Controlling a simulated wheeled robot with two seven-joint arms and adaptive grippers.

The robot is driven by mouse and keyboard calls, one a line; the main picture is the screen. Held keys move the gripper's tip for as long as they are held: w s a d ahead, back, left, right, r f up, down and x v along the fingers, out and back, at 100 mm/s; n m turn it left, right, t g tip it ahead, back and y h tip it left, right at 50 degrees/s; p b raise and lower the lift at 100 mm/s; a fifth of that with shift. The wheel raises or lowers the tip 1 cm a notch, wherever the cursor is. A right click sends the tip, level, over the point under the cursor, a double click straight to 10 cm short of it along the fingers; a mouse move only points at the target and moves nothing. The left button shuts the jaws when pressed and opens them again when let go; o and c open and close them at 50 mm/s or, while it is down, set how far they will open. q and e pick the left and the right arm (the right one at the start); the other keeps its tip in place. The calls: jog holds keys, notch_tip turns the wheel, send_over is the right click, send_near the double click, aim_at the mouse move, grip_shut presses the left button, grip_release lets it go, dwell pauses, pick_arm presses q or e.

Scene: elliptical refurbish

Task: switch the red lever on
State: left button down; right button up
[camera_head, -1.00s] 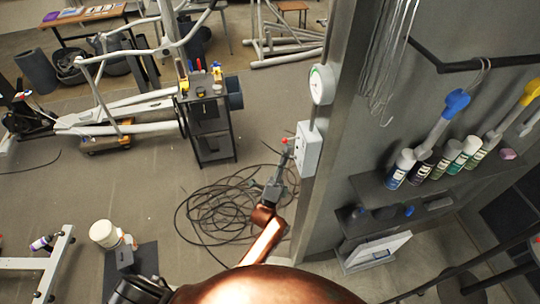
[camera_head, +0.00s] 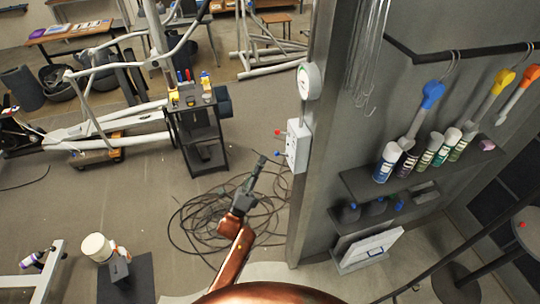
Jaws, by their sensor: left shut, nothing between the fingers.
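The red lever (camera_head: 279,132) is small and sticks out to the left from the upper part of a light grey switch box (camera_head: 298,146). The box is mounted on the edge of a grey wall post. The lever's exact angle is hard to tell at this size. My left gripper (camera_head: 261,160) is shut and empty, with its tip pointing up, below and left of the red lever and apart from it in the picture. My right gripper is out of view.
A round gauge (camera_head: 310,80) sits on the post above the box. Coiled black cable (camera_head: 200,222) lies on the floor behind my gripper. A dark tool cart (camera_head: 200,135) stands left. Shelves with bottles (camera_head: 390,162) are right of the post.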

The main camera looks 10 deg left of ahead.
pick_arm(q)
jog(key=v, duration=0.3)
jog(key=shift+s+a+r+b, duration=0.1)
jog(key=shift+s+a+b, duration=0.25)
jog(key=shift+a, duration=0.05)
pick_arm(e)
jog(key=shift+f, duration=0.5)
